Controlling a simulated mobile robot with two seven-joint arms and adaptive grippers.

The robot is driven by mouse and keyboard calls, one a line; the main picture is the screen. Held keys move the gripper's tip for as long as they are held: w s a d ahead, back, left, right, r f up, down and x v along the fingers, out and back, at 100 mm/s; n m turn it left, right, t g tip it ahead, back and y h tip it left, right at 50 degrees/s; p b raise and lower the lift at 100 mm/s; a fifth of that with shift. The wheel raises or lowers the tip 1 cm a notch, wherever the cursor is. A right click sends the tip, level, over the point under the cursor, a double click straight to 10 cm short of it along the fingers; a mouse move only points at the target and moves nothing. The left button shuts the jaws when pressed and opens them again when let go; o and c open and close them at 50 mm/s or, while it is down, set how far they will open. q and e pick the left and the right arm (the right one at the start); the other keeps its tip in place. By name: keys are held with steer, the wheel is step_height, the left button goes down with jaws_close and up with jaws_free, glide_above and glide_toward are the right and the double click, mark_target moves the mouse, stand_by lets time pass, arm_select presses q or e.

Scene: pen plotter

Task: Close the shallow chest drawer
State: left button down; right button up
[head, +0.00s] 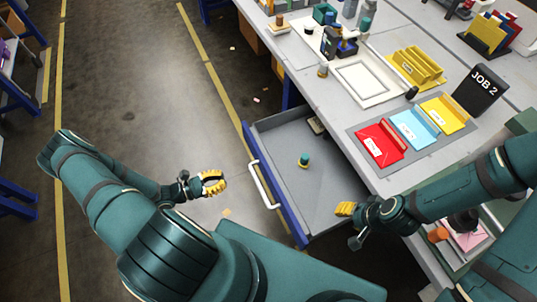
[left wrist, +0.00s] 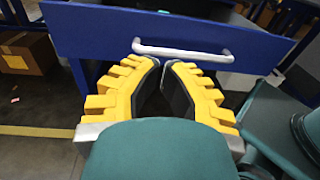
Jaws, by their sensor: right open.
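The shallow drawer (head: 285,155) is pulled out from the long grey workbench. It has a grey inside, a blue front (head: 275,190) and a white bar handle (head: 262,185). A small green and tan item (head: 304,160) stands in the drawer. My left gripper (head: 222,181) is outside the drawer, apart from the handle and left of it. In the left wrist view the handle (left wrist: 182,52) lies beyond its yellow fingertips (left wrist: 163,62). They are close together with a narrow gap, empty. My right gripper (head: 340,209) is open and empty over the drawer's right part.
Red, blue and yellow folders (head: 416,128) lie on a grey mat on the bench. A black JOB 2 sign (head: 476,90) and a white plotter bed (head: 365,82) stand behind. A cardboard box (left wrist: 27,53) sits on the floor.

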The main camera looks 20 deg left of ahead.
mark_target(260, 161)
arm_select(q)
steer(key=shift+n+t+y, duration=0.3)
steer(key=shift+n+t, duration=0.1)
steer(key=shift+t, duration=0.2)
steer(key=x, duration=0.8)
steer(key=a+b+x, duration=0.1)
steer(key=x, duration=0.4)
steer(key=shift+w+d, duration=0.15)
steer(key=shift+w, duration=0.35)
arm_select(e)
steer(key=shift+w+d+f, duration=0.1)
steer(key=shift+w+f, duration=0.1)
steer(key=shift+f, duration=0.4)
arm_select(q)
steer(key=shift+w, duration=0.1)
